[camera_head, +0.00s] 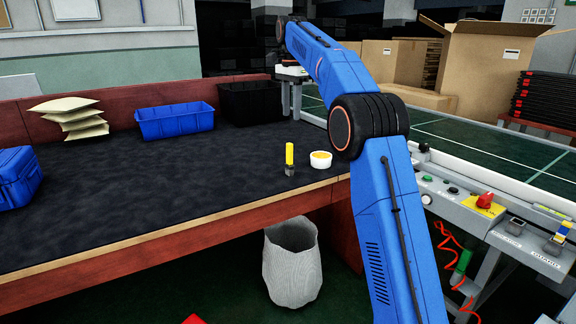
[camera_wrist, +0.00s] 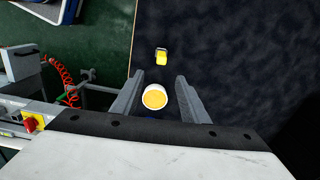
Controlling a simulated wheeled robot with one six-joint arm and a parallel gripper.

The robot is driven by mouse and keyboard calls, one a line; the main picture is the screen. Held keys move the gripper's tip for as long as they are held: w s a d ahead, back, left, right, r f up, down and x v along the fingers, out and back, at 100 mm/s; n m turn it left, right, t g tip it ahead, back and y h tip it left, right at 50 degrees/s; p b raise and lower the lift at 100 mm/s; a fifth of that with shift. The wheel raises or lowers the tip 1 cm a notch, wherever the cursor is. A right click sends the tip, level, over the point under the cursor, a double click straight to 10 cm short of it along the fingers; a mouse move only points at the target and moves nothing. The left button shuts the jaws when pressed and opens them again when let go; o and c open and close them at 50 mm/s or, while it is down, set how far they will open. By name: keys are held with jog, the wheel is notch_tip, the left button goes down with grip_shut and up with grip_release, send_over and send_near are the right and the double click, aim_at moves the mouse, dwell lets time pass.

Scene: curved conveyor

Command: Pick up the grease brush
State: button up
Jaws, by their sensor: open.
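The grease brush (camera_head: 290,157) stands upright on the dark tabletop near its right front edge, with a yellow handle above a dark grey lower end. It also shows in the wrist view (camera_wrist: 161,57), seen from above. A small white cup (camera_head: 320,160) with yellow-orange contents is just right of it; in the wrist view the cup (camera_wrist: 154,97) appears between the fingers. My gripper (camera_wrist: 160,77) is open and empty, pointing down, with the brush just beyond its fingertips in the picture. In the head view I cannot make out the fingers.
A blue bin (camera_head: 175,121), a black bin (camera_head: 250,102), stacked pale bags (camera_head: 70,118) and a blue case (camera_head: 14,178) are on the table. A conveyor with a control panel (camera_head: 485,204) stands at right. A grey waste bin (camera_head: 292,262) is below the front edge.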

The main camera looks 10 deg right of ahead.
send_near(290, 154)
jog(key=f, duration=0.3)
jog(key=w+f, duration=0.1)
jog(key=f, duration=0.1)
jog(key=shift+w+d+f, duration=0.1)
jog(key=shift+d+f, duration=0.1)
jog(key=shift+d, duration=0.15)
jog(key=shift+w+a+f, duration=0.1)
jog(key=shift+a+f, duration=0.05)
jog(key=shift+f, duration=1.15)
jog(key=shift+a+f, duration=0.1)
jog(key=shift+f, duration=1.15)
grip_shut()
